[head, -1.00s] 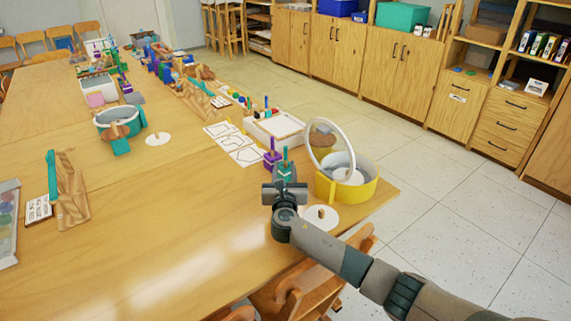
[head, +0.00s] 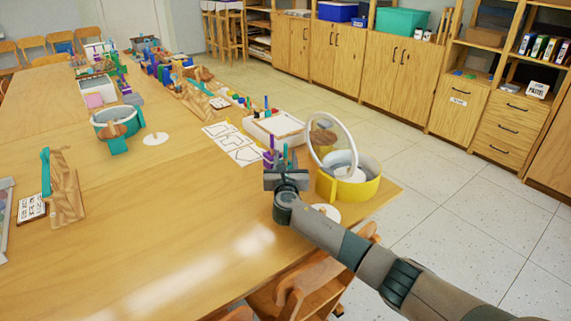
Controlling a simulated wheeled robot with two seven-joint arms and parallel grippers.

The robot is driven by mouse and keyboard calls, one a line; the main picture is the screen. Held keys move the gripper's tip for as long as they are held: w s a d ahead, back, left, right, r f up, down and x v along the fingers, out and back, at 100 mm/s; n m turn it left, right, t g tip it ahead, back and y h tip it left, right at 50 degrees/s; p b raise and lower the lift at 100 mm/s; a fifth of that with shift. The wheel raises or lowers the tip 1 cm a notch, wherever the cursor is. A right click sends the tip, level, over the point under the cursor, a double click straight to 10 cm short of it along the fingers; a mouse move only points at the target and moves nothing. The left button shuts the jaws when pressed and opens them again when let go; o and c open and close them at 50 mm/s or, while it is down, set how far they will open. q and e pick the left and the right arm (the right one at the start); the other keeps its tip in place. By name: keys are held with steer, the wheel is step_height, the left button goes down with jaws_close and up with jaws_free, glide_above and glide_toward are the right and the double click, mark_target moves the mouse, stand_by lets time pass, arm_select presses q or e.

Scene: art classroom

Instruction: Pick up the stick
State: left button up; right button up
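My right gripper (head: 286,180) is over the right front part of the table, seen from behind. Its fingers are hidden, so I cannot tell whether it is open or shut. Just beyond it stand a thin upright purple piece (head: 272,148) and a teal one (head: 285,154); the gripper covers their lower parts. I cannot tell which thing is the stick, or whether the gripper touches either piece. My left gripper is not in view.
A yellow round container (head: 362,188) with a white-rimmed hoop (head: 350,147) leaning up from it stands just right of the gripper. A white disc (head: 328,212) lies close by. A white tray (head: 277,128) and outline sheets (head: 232,143) lie beyond. The near left tabletop is mostly bare.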

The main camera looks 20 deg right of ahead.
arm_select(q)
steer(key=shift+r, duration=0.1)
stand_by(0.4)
arm_select(e)
jaws_close()
steer(key=shift+r, duration=0.15)
